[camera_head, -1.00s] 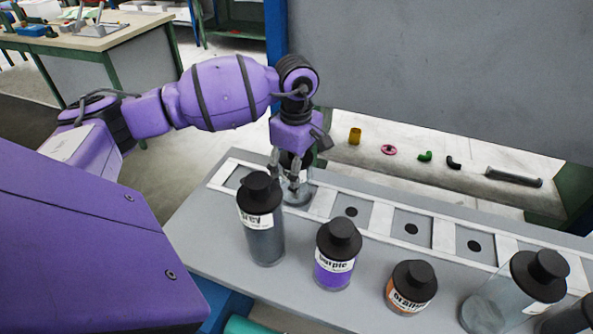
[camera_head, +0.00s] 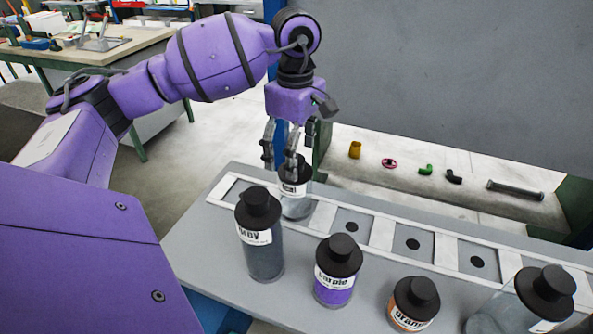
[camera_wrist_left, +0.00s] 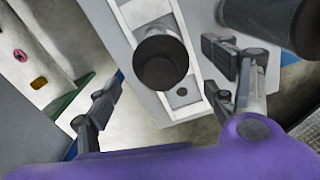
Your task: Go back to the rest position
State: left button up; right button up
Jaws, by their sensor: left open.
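My left gripper (camera_head: 288,158) is open above a clear bottle with a black cap (camera_head: 297,208). Its fingertips are around or just above the cap; the head view does not show the exact gap. The bottle stands upright at a slot of the white-framed rack (camera_head: 325,212), near the rack's left end. In the left wrist view the dark round cap (camera_wrist_left: 161,62) lies between the spread fingers, apart from them. My right gripper is not in view.
On the grey table stand a grey bottle (camera_head: 262,238), a purple bottle (camera_head: 338,270), an orange bottle (camera_head: 414,302) and a large clear bottle (camera_head: 505,303). Rack slots to the right look empty. A grey panel (camera_head: 440,80) rises behind; small parts lie on a shelf below it.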

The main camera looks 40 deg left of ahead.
pick_arm(q)
jog(key=shift+r, duration=1.05)
